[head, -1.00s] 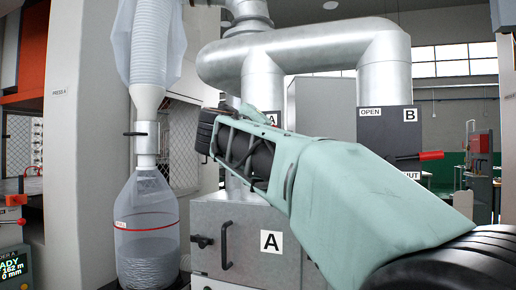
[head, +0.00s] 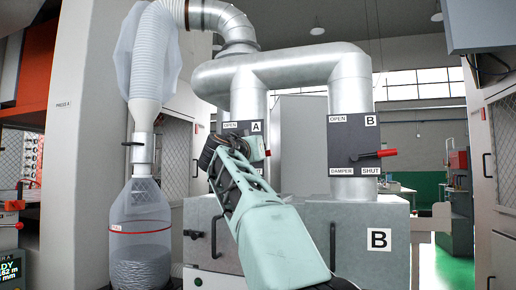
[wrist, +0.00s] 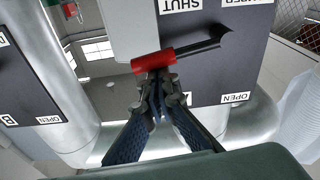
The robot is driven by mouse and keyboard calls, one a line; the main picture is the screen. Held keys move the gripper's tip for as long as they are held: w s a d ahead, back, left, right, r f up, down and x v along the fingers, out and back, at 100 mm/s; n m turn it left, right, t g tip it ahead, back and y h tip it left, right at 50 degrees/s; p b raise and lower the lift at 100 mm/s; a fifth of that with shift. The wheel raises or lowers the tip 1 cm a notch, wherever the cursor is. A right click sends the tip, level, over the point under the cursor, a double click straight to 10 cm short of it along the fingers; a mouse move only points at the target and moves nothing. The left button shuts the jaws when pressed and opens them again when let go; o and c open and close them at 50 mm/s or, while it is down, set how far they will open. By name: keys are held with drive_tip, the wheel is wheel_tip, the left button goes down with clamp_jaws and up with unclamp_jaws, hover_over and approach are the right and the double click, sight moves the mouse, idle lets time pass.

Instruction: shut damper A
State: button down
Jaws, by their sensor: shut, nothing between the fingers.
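Damper A's dark plate (head: 231,128) is on the left duct in the head view, with OPEN and A labels along its top. My arm covers much of it. A small part of its red grip (head: 268,153) shows at the plate's right edge. The wrist view is upside down and shows the plate (wrist: 262,65), the dark lever (wrist: 205,45) and the red grip (wrist: 148,64). The lever lies nearly level, its grip beyond the plate's edge on the SHUT-label side. My gripper (wrist: 157,80) is shut and empty, its tips right at the grip; contact is unclear.
Damper B's plate (head: 350,128) is on the right duct, its red-gripped lever (head: 388,153) pointing right, above SHUT. Grey cabinets stand below, one marked B (head: 379,240). A clear collection bag (head: 141,240) hangs at the left. A grey pillar (head: 85,140) stands further left.

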drive_tip(key=shift+d+f+m+b, duration=0.15)
drive_tip(key=shift+f+m+b, duration=0.15)
drive_tip(key=shift+f+b, duration=0.4)
drive_tip(key=shift+f, duration=0.2)
